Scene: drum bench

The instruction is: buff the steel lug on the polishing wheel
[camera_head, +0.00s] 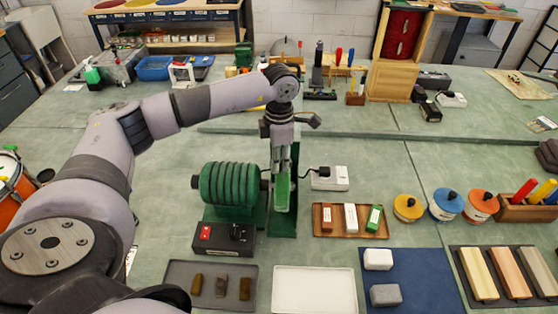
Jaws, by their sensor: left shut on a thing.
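I cannot tell if this is the steel lug. Whether the bar touches the wheel is unclear. My right gripper is out of view.
A black switch box (223,238) stands before the wheel. A wooden tray (336,232) with compound bars and a white socket block (330,178) are to the right. A blue mat (420,285) holds two blocks. Lidded tins (447,204) stand farther right.

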